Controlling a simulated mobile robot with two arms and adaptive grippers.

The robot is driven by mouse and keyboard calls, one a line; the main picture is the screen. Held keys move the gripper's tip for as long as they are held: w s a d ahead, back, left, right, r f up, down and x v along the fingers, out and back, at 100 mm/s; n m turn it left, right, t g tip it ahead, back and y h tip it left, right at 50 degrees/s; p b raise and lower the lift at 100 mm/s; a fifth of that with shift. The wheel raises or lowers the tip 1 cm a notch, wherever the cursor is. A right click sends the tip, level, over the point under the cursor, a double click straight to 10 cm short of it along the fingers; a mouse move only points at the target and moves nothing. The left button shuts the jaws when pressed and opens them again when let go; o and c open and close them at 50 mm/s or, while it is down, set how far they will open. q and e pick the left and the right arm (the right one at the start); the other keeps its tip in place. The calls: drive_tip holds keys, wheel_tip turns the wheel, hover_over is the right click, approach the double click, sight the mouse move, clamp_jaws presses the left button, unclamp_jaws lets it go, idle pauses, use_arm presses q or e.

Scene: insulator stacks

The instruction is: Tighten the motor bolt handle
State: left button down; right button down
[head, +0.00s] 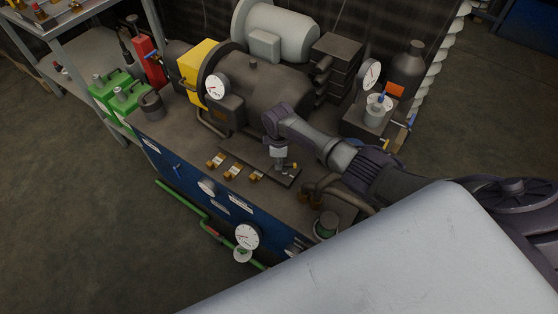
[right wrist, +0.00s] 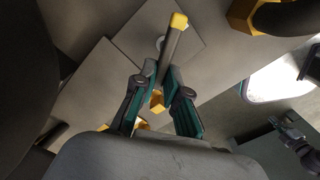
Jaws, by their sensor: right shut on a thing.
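The motor bolt handle is a dark rod with a yellow tip (right wrist: 172,42) in the right wrist view. It runs from upper right down between my fingers. My right gripper (right wrist: 160,76) is shut on the rod, with one teal-lined finger on each side. A yellow block (right wrist: 157,100) shows lower between the fingers. In the head view the right gripper (head: 282,164) points down at the right end of a dark plate beside the motor (head: 258,92). The gripper mostly hides the handle there. My left gripper is not in view.
Several brass-coloured fittings (head: 232,172) stand left of the gripper along the bench's front. A gauge (head: 217,87) stands on the motor's left side, and another gauge (head: 370,74) is at the back right. Green canisters (head: 118,90) stand at the left. Pipes crowd the bench's right end.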

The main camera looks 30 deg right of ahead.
drive_tip(key=m, duration=0.2)
drive_tip(key=m+p, duration=0.1)
drive_tip(key=m, duration=0.3)
drive_tip(key=shift+w+d, duration=0.4)
drive_tip(key=shift+m, duration=0.3)
drive_tip(key=c, duration=1.2)
unclamp_jaws()
wheel_tip(320, 180, up, 12)
